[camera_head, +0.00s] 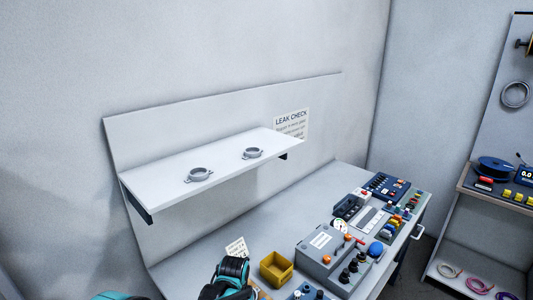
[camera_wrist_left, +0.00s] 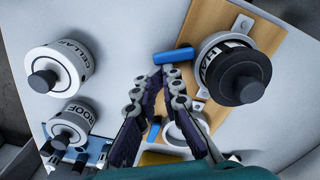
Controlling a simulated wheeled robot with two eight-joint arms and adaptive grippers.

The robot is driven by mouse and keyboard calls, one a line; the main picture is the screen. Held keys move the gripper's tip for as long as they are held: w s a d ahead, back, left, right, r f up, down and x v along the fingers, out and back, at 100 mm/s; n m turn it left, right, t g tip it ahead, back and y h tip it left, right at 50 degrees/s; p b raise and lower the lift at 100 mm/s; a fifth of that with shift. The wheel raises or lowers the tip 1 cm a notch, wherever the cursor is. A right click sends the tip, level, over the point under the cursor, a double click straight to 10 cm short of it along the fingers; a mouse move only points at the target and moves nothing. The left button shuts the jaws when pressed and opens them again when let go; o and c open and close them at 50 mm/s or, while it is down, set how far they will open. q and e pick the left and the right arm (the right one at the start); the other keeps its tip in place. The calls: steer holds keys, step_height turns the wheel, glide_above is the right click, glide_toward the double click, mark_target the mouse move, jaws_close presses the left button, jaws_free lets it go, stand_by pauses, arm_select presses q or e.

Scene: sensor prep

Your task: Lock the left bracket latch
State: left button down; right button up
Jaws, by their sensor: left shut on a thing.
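In the left wrist view my left gripper (camera_wrist_left: 166,72) has its two fingertips drawn close together, at the near side of a blue bar-shaped handle (camera_wrist_left: 173,55) on a tan board (camera_wrist_left: 205,18). It appears shut on this handle, though the contact is partly hidden by the fingertips. A second blue piece (camera_wrist_left: 153,132) shows between the fingers. In the head view two grey ring brackets, the left one (camera_head: 199,175) and the right one (camera_head: 252,153), sit on the white wall shelf. I cannot make out a latch on them. My right gripper is not in view.
Beside the board parts are a black-faced round sensor (camera_wrist_left: 232,70) and white round sensors marked CELLAR (camera_wrist_left: 55,70) and ROOF (camera_wrist_left: 72,125). A yellow bin (camera_head: 276,268) and a grey control box (camera_head: 330,255) crowd the bench. The shelf (camera_head: 225,165) is otherwise clear.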

arm_select(q)
steer(key=shift+s, duration=0.1)
stand_by(0.3)
steer(key=shift+s, duration=0.4)
steer(key=shift+r, duration=0.1)
steer(key=r+p, duration=0.1)
steer(key=r, duration=0.1)
steer(key=r+p, duration=0.1)
steer(key=r, duration=0.1)
steer(key=r+p, duration=0.1)
steer(key=p, duration=0.1)
steer(key=shift+w+d+r, duration=0.2)
steer(key=shift+w+r, duration=0.05)
steer(key=shift+r, duration=0.15)
steer(key=s+a+r+n+t, duration=0.3)
steer(key=s+a+r+t, duration=0.4)
steer(key=s+a+r, duration=0.3)
steer(key=shift+s+r+b, duration=0.3)
steer(key=shift+s+r, duration=1.15)
steer(key=shift+s, duration=0.6)
